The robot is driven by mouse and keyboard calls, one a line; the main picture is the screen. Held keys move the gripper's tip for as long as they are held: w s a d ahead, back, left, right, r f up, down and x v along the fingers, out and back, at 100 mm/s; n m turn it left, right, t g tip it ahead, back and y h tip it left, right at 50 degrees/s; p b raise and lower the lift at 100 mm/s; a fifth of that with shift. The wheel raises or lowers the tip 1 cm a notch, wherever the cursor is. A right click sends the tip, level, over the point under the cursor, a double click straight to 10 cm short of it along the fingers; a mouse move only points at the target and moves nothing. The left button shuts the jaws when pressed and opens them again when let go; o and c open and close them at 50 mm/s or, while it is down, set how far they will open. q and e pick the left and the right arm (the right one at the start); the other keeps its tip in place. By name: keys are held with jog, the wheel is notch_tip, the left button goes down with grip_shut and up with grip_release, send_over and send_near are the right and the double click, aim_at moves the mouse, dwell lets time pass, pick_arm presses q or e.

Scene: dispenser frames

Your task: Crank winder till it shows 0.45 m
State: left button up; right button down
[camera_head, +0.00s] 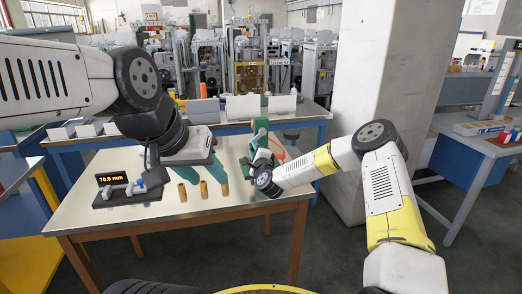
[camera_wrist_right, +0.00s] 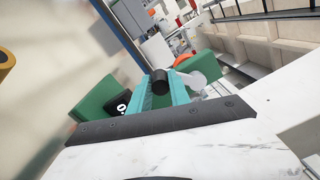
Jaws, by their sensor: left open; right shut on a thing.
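The winder (camera_head: 260,127) is a green device at the right end of the table, with an orange part beside it. In the right wrist view its green body (camera_wrist_right: 100,103) carries a dark display (camera_wrist_right: 119,104); only "0." shows, the rest is hidden behind a finger. My right gripper (camera_wrist_right: 164,90) is shut on the black crank knob (camera_wrist_right: 160,80), which sits between its teal fingertips. A pale crank arm (camera_wrist_right: 188,79) runs beside it. In the head view my right wrist partly covers the winder. My left gripper (camera_head: 206,179) is open and empty above the table.
A dark gauge (camera_head: 122,190) reading 70.0 mm stands at the table's left. White boxes (camera_head: 243,107) line a blue table behind. A pale pillar (camera_head: 385,90) rises at the right.

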jog(key=m, duration=0.1)
jog(key=a+r+m, duration=0.1)
jog(key=m, duration=0.1)
jog(key=shift+s+r, duration=0.15)
jog(key=shift+s, duration=0.05)
jog(key=shift+a+r+m, duration=0.1)
jog(key=shift+r+m, duration=0.75)
jog(key=shift+m, duration=0.6)
jog(key=shift+a+r+m, duration=0.15)
jog(key=shift+r+m, duration=0.7)
jog(key=shift+m, duration=0.65)
jog(key=shift+a+r+m, duration=0.1)
jog(key=shift+r+m, duration=0.75)
jog(key=shift+m, duration=0.6)
jog(key=c, duration=1.2)
grip_release()
jog(key=v, duration=0.8)
